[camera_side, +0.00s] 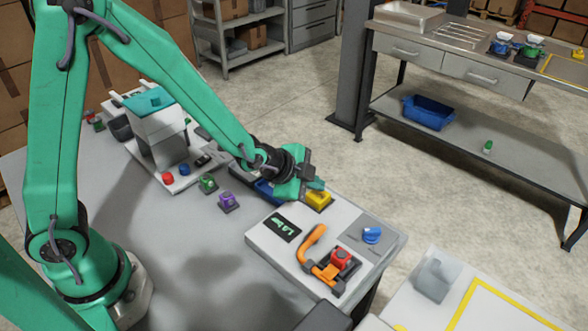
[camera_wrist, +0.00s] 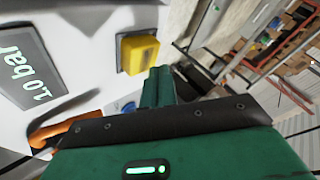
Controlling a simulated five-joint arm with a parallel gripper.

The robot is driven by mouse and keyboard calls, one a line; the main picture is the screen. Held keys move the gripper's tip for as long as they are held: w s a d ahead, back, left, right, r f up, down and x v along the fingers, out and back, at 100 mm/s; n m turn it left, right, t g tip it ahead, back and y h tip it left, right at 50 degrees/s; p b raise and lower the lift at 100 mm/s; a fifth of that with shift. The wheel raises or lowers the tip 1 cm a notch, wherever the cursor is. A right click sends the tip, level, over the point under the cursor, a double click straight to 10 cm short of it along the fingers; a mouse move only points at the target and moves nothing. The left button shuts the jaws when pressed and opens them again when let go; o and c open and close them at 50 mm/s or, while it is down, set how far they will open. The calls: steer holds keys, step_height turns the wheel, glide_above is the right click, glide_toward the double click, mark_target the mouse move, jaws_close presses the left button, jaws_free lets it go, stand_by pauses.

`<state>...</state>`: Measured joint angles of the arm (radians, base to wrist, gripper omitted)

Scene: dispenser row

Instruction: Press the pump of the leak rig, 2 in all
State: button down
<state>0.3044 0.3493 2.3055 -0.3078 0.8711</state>
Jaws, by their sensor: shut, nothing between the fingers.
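The leak rig (camera_side: 262,236) is a white panel on the bench with a dark display (camera_side: 283,227), an orange lever (camera_side: 313,243), a red button (camera_side: 340,258) and a blue knob (camera_side: 371,234). A yellow block-shaped button (camera_side: 318,199) stands at its far edge; it also shows in the wrist view (camera_wrist: 138,54). No label shows which part is the pump. My gripper (camera_side: 316,184) is shut and empty, just beside and above the yellow button. Its fingers (camera_wrist: 158,86) appear apart from the button.
A white machine with a teal top (camera_side: 155,101) stands on the bench at left, with small green (camera_side: 208,183) and purple (camera_side: 228,201) buttons nearby. A yellow-edged board (camera_side: 490,300) is at lower right. A metal workbench (camera_side: 450,60) stands behind, across clear floor.

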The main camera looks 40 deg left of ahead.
mark_target(314, 196)
steer(key=shift+r, duration=0.25)
steer(key=shift+r, duration=2.35)
stand_by(1.2)
steer(key=shift+w+a+r, duration=0.1)
steer(key=shift+r, duration=1.8)
steer(key=shift+f, duration=0.1)
steer(key=shift+f, duration=4.35)
